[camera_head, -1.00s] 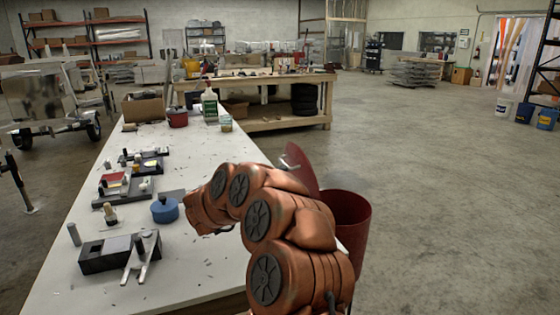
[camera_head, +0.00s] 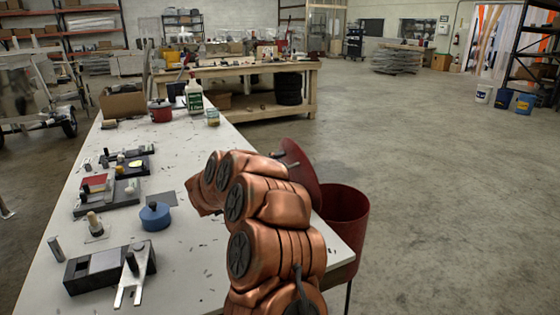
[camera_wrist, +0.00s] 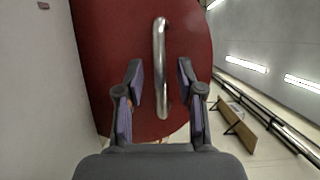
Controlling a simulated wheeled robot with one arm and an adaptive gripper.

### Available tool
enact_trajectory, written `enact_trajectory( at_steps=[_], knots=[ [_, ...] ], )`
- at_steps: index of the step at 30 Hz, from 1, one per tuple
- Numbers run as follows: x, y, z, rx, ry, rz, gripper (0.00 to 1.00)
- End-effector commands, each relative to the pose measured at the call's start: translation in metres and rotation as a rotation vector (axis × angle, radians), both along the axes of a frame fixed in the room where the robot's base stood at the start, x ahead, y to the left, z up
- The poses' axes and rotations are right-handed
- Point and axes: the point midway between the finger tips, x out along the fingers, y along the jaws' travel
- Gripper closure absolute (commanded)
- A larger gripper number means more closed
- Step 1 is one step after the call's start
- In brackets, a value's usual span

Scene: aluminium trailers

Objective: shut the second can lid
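A dark red can (camera_head: 345,212) stands on the floor beside the table's right edge, partly hidden by my arm. Its round red lid (camera_head: 299,176) is raised and steeply tilted at the can's left side, so the can is open. In the wrist view the lid (camera_wrist: 100,60) fills the middle, with a silver bar handle (camera_wrist: 160,50) upright on it. My gripper (camera_wrist: 160,76) is open, with one finger on each side of the handle's lower part and a gap on both sides. In the head view my arm hides the gripper.
A long white table (camera_head: 190,260) runs along the left. It bears a blue round container (camera_head: 155,217), a grey block fixture (camera_head: 100,268), small parts trays, a red pot (camera_head: 160,112) and a bottle (camera_head: 194,98). A wooden workbench (camera_head: 262,114) stands behind. The floor to the right is clear.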

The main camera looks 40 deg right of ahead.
Motion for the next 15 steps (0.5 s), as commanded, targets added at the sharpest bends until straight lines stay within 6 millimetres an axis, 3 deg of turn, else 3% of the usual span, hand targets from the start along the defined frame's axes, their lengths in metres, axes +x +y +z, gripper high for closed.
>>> enact_trajectory(
  at_steps=[5, 15],
  knots=[
    [0.0008, -0.011, 0.001, -0.002, -0.001, 0.0, 0.63],
    [0.0021, -0.0114, 0.0, -0.001, 0.0, 0.003, 0.66]
  ],
)
